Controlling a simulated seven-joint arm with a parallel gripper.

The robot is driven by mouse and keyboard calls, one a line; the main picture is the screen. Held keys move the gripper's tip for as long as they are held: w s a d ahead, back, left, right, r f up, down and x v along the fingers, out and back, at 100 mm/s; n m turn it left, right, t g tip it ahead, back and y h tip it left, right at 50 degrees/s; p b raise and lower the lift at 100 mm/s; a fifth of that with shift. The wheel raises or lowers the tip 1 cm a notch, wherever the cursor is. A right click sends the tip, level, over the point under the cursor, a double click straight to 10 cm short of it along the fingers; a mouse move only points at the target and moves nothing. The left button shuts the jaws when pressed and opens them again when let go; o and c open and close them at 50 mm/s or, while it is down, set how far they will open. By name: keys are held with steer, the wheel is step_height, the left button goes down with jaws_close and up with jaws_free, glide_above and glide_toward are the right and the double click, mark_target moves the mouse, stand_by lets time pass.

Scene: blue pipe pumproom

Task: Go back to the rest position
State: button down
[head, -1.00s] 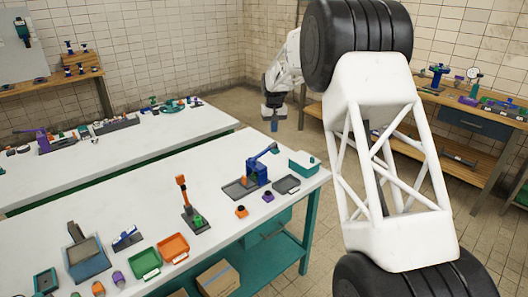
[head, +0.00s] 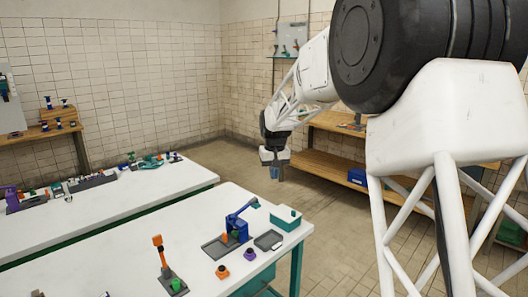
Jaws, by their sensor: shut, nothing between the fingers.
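My gripper (head: 275,172) hangs at the end of my white and black arm, pointing down over the tiled floor, past the far right end of the near white table (head: 125,250). It is shut and empty. It is small in the head view, and its fingertips look blue. It appears clear of the table and of the wooden shelf unit behind it.
The near table carries a blue lever device (head: 236,226), a teal box (head: 286,217), a grey tray (head: 268,240) and an orange-handled device (head: 166,262). A second white table (head: 130,205) stands behind. A wooden shelf unit (head: 330,170) stands by the back wall. Tiled floor (head: 330,235) is open right of the tables.

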steer(key=s+d+r, duration=0.2)
steer(key=s+d, duration=0.1)
steer(key=s, duration=0.6)
steer(key=s+d+r+m+t, duration=0.1)
steer(key=s+d+r, duration=0.25)
steer(key=s, duration=0.55)
steer(key=s+d+r, duration=0.2)
steer(key=s+d, duration=0.1)
steer(key=s, duration=0.6)
steer(key=s+d+f, duration=0.1)
steer(key=s+f, duration=0.1)
steer(key=s, duration=0.7)
steer(key=s+d+f+m, duration=0.1)
steer(key=s+d+f, duration=0.1)
steer(key=s, duration=0.7)
steer(key=s+d+f+t, duration=0.1)
steer(key=s+d+f, duration=0.1)
steer(key=s, duration=0.7)
steer(key=shift+d+f, duration=0.25)
steer(key=shift+f, duration=0.55)
